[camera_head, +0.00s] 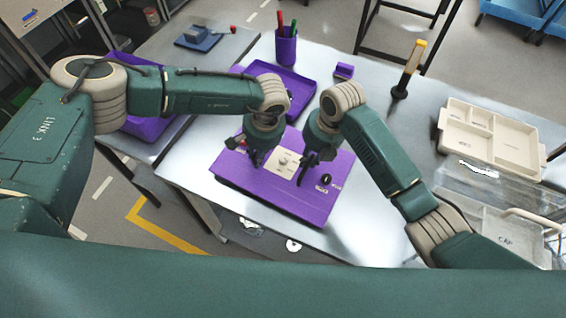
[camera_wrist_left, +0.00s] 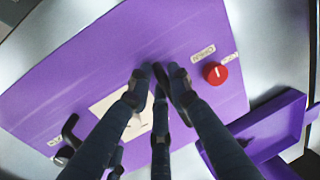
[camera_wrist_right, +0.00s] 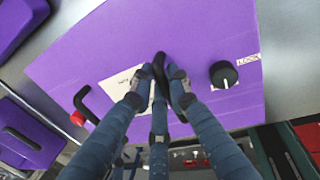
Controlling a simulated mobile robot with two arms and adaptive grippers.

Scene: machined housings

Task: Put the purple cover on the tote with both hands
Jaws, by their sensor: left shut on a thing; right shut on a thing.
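The purple cover (camera_head: 312,206) is a flat panel with a pale plate, a red knob (camera_wrist_left: 215,72) and a black knob (camera_wrist_right: 223,74). It lies level near the table's front edge; I cannot tell whether it touches what is below. My left gripper (camera_head: 256,162) is shut at the cover on the red knob's side; my right gripper (camera_head: 307,172) is shut on the black knob's side. A purple open tray (camera_head: 297,103) behind my arms may be the tote. Another purple container (camera_head: 150,128) stands at the left, partly hidden by my left arm.
A purple pen cup (camera_head: 286,48) and a small purple block (camera_head: 344,71) stand at the back. A yellow-topped upright tool (camera_head: 409,70) and a beige divided tray (camera_head: 490,138) are to the right. The table between cover and tray is clear.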

